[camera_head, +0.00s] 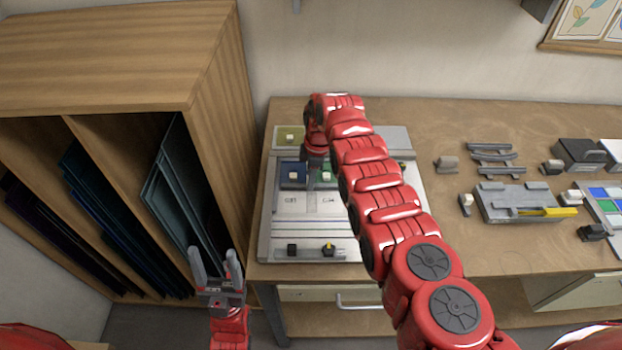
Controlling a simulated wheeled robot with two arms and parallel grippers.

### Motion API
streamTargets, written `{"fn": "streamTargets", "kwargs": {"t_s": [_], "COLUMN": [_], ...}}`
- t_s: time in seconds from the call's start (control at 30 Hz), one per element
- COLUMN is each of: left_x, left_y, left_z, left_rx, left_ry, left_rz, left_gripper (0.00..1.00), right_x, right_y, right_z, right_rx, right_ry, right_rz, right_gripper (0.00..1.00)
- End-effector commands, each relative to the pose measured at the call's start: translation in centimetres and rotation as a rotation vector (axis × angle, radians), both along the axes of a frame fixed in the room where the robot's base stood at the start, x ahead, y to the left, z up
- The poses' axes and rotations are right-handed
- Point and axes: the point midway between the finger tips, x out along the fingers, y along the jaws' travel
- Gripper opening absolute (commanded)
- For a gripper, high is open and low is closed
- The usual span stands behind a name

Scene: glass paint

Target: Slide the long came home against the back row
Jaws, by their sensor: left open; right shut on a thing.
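My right gripper (316,168) points down over the board between the blue and green panes. It is shut on what seems to be the long came, mostly hidden under the gripper and arm. I cannot tell whether the came touches the back row. My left gripper (215,256) is open and empty, left of the bench in front of the rack.
A wooden rack (222,120) with dark sheets stands left of the bench. My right arm crosses the board's right part.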

Motion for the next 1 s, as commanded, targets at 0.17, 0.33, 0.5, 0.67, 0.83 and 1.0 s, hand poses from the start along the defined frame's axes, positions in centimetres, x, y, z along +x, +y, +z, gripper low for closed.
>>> {"fn": "streamTargets", "kwargs": {"t_s": [0.17,0.33,0.5,0.67,0.83,1.0], "left_x": [0.00,0.00,-0.01,0.00,0.00,-0.01], "left_y": [0.00,0.00,0.01,0.00,0.00,0.00], "left_z": [-0.28,-0.22,-0.33,-0.59,-0.73,-0.70], "left_rx": [0.000,0.000,0.000,0.000,0.000,0.000], "left_ry": [0.000,0.000,0.000,0.000,0.000,0.000], "left_rz": [0.000,0.000,0.000,0.000,0.000,0.000], "left_gripper": [0.62,0.62,0.62,0.62,0.62,0.62], "right_x": [0.13,0.14,0.18,0.25,0.32,0.37], "right_y": [0.00,-0.01,-0.01,-0.01,-0.02,-0.02], "right_z": [0.03,0.08,0.06,0.04,0.12,0.18], "right_rx": [0.000,0.000,0.000,0.000,0.000,0.000], "right_ry": [-0.003,-0.003,-0.004,-0.005,-0.006,-0.008], "right_rz": [0.000,0.000,0.000,-0.001,-0.001,-0.001], "right_gripper": [0.00,0.00,0.00,0.00,0.30,0.61]}}
